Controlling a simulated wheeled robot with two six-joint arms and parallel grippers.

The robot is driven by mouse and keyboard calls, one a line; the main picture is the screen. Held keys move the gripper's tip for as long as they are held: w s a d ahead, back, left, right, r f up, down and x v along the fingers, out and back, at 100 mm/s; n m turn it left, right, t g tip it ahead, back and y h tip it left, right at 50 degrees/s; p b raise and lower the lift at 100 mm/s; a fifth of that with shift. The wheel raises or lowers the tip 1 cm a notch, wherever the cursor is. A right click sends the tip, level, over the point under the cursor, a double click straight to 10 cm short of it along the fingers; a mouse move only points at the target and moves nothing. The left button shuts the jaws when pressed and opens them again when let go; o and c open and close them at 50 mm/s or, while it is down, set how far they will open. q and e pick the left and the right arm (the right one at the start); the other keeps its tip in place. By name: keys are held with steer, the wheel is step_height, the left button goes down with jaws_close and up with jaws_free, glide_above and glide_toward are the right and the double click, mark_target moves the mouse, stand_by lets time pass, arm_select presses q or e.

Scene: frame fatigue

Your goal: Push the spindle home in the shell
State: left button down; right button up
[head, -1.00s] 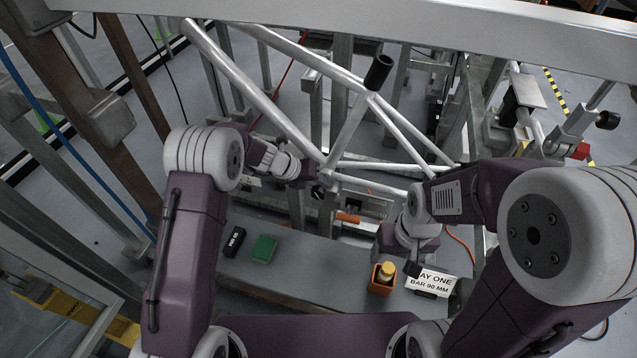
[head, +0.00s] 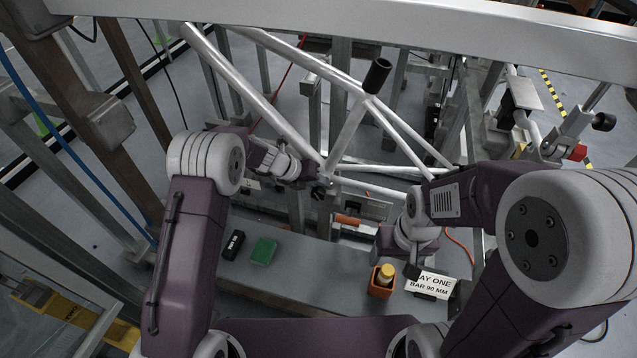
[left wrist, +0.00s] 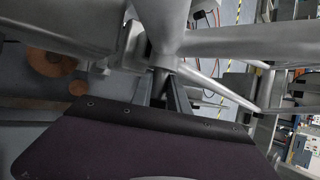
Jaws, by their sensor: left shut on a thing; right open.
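The silver bike frame hangs across the head view, with its shell (head: 327,176) at the low junction of the tubes. My left gripper (head: 313,182) is right beside the shell. In the left wrist view, the shell (left wrist: 166,32) is just beyond my left gripper (left wrist: 172,98), whose dark fingers are shut on a short grey rod, seemingly the spindle (left wrist: 161,78). The rod is in line with the shell and reaches its near end. How deep it sits inside is hidden. My right gripper (head: 412,268) is empty, pointing down above the bench, away from the frame.
The grey bench (head: 310,262) below carries a black block (head: 233,245), a green block (head: 263,251), an orange cup (head: 381,282) with a yellow-topped bottle and a white sign (head: 432,284). An orange-handled tool (head: 347,220) lies behind. Stand posts and frame tubes crowd the left arm.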

arm_select(q)
steer(key=c, duration=1.2)
jaws_free()
steer(key=shift+w+r, duration=0.15)
steer(key=shift+w, duration=0.05)
arm_select(e)
steer(key=shift+a, duration=0.1)
arm_select(q)
steer(key=shift+r, duration=0.15)
steer(key=shift+a+r, duration=0.1)
steer(key=shift+r, duration=0.25)
arm_select(e)
steer(key=shift+r, duration=0.15)
step_height(320, 180, up, 2)
steer(key=p, duration=0.3)
steer(key=shift+r, duration=0.25)
arm_select(q)
steer(key=v, duration=0.8)
steer(key=shift+s+a+f, duration=0.2)
steer(key=shift+s+a, duration=0.05)
steer(key=shift+s, duration=0.05)
